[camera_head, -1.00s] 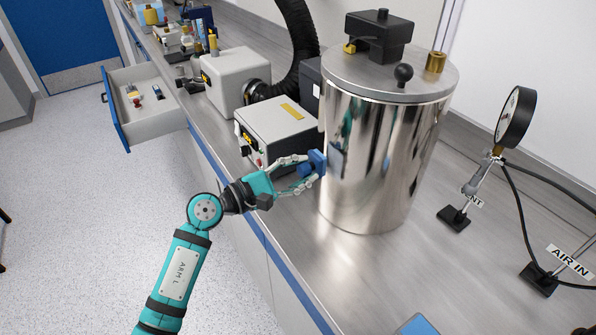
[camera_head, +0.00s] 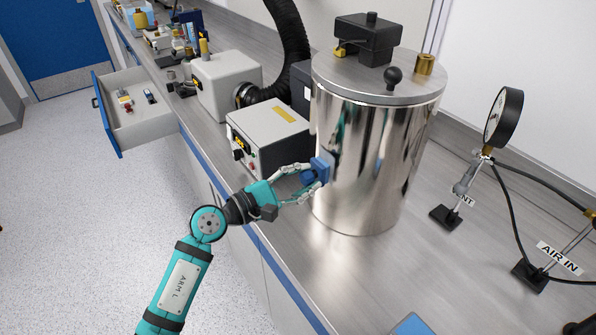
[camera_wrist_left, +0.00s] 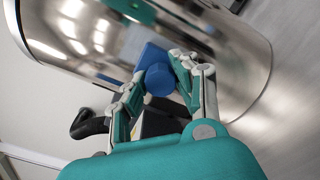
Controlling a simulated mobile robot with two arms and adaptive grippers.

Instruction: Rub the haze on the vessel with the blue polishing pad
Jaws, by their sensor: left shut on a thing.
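The vessel (camera_head: 365,165) is a large shiny metal cylinder with a flat lid, upright on the bench. It also fills the upper part of the left wrist view (camera_wrist_left: 215,50). The blue polishing pad (camera_head: 320,170) is a block with a round grip, against or very near the vessel's left side. My left gripper (camera_head: 308,178) is shut on the pad's round blue grip (camera_wrist_left: 158,80). Reflections cover the vessel wall, and I cannot make out the haze. My right gripper is not in view.
A grey control box (camera_head: 268,135) stands just left of the vessel, with a second box (camera_head: 225,85) behind it. A pressure gauge (camera_head: 503,117) on a stand is to the right. An open drawer (camera_head: 140,115) juts out at the far left. The bench front is mostly clear.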

